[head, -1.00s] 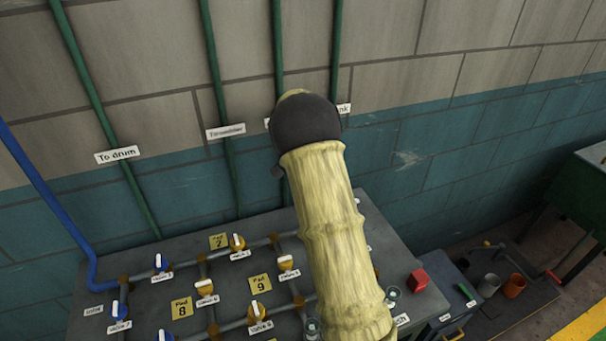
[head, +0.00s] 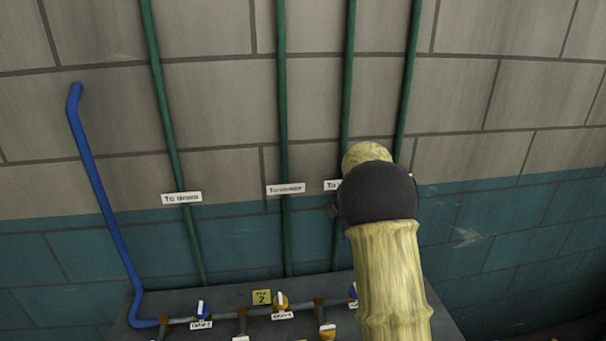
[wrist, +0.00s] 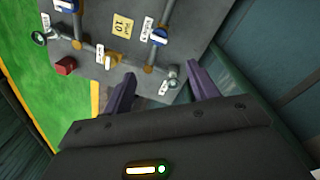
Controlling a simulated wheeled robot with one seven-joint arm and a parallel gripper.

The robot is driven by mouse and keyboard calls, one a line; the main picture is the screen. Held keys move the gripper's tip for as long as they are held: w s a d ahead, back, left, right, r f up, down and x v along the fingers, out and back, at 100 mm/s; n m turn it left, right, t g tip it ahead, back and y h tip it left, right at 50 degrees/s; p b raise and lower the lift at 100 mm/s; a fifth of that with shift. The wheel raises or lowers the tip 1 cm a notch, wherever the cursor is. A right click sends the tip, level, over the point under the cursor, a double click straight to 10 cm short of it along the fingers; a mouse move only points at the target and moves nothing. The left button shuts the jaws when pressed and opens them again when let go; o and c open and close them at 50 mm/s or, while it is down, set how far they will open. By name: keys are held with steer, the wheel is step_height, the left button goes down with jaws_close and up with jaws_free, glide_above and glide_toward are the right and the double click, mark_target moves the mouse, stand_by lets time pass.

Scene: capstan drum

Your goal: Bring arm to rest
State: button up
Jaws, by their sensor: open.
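My arm (head: 390,270) rises in front of the wall at the right of the head view, its yellow sleeve and dark joint hiding part of the table and pipes.
The table carries pipes with blue and yellow valves (head: 280,301) and a yellow tag (head: 261,297). A red block (wrist: 65,66) sits near its edge in the wrist view. Green pipes (head: 283,120) and a blue pipe (head: 105,190) run up the wall. Green floor (wrist: 60,100) lies beside the table.

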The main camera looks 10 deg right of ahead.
steer(key=s+a+f+n+t, duration=0.1)
steer(key=s+a+n, duration=0.2)
steer(key=s, duration=0.5)
steer(key=s+a+f+n+t, duration=0.1)
steer(key=s+a+n, duration=0.2)
steer(key=s, duration=0.5)
steer(key=s+a+f+n+t, duration=0.1)
steer(key=s+a+n, duration=0.3)
steer(key=s, duration=0.4)
steer(key=shift+s+n, duration=0.3)
steer(key=shift+n, duration=0.4)
steer(key=shift+c, duration=0.5)
steer(key=c, duration=0.3)
steer(key=shift+c, duration=0.5)
